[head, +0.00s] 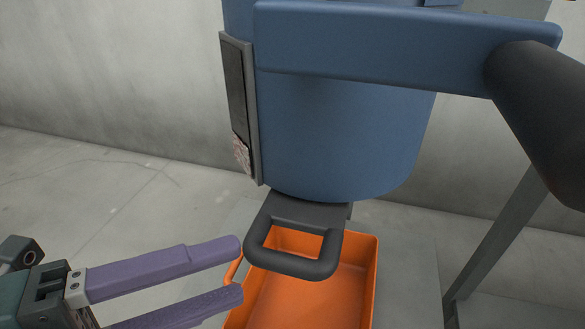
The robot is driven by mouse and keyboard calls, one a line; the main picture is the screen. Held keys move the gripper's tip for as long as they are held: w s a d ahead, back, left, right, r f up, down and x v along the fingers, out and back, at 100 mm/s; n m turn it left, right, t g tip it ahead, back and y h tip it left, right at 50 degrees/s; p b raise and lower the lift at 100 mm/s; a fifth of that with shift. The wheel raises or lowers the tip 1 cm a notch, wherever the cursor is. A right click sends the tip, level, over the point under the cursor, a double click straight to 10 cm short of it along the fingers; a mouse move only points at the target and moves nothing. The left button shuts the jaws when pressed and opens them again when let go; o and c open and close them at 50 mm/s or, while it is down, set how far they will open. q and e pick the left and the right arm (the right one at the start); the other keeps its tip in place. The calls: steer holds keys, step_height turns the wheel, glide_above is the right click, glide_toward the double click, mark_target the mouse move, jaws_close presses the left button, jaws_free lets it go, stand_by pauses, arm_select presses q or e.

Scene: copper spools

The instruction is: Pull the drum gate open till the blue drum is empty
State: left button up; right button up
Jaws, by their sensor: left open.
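The blue drum (345,140) hangs in the upper middle of the head view; its top is cut off and its inside is hidden. The drum gate (297,208) is a dark plate at the drum's underside, with a loop handle (290,264) pointing toward me. An orange bin (362,270) stands below the drum, and the part of its floor that shows is bare. My left gripper (239,270) has purple fingers. It is open and empty, just left of the handle and apart from it, in front of the bin's left rim. My right gripper is out of view.
A blue crossbar (400,38) runs across the drum, with a thick dark cylinder (540,105) at its right end. A grey post (495,237) stands at right. A flat panel (240,110) is on the drum's left side. The floor at left is clear.

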mark_target(297, 260)
arm_select(q)
steer(key=x, duration=0.6)
steer(key=b+x, duration=0.1)
steer(key=x, duration=0.3)
steer(key=shift+s+d+f, duration=0.15)
steer(key=shift+s+f, duration=0.05)
steer(key=shift+s, duration=0.1)
steer(key=c, duration=0.7)
steer(key=shift+f, duration=0.1)
jaws_close()
steer(key=shift+f, duration=0.1)
